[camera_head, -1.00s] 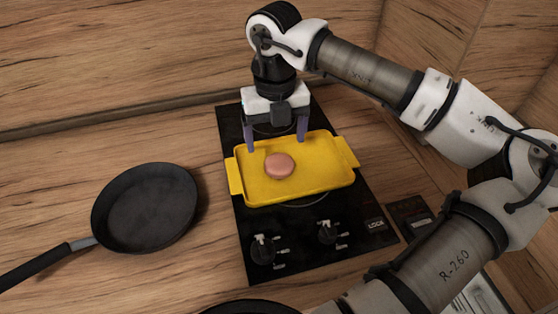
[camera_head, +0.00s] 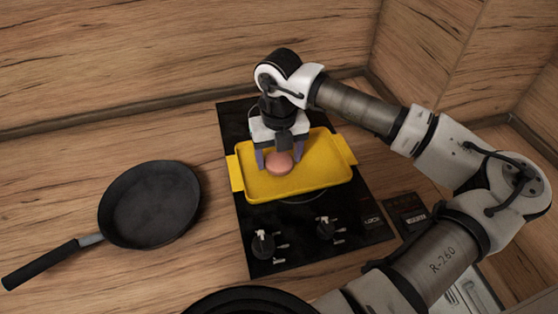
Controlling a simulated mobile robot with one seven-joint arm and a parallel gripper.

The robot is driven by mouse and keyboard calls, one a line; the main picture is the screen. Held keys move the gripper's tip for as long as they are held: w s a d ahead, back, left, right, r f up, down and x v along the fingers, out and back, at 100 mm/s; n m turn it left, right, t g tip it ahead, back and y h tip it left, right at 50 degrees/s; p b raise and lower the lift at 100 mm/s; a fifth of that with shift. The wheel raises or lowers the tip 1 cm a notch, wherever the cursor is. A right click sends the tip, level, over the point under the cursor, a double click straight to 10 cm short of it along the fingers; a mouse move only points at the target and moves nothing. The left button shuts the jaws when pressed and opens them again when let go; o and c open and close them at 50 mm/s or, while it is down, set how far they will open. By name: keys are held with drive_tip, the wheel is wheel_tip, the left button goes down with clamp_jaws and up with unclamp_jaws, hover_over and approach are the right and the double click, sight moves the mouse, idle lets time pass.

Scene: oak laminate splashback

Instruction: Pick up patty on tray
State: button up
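The patty (camera_head: 279,165) is a small pinkish-brown disc on the yellow tray (camera_head: 322,172). The tray lies on the black hob and has a handle tab at each end. My gripper (camera_head: 278,160) points down over the tray, with one purple finger on the left of the patty and one on the right. The fingers are apart, and their tips are close to the tray. I cannot tell whether either finger touches the patty. The gripper body hides the tray's far edge.
A black frying pan (camera_head: 150,205) lies on the wooden counter at left. The hob (camera_head: 300,245) has knobs at its front. The rim of another dark round pan (camera_head: 245,297) shows at the bottom edge. A wooden splashback rises behind.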

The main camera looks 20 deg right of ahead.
drive_tip(key=c, duration=0.7)
drive_tip(key=shift+r, duration=0.1)
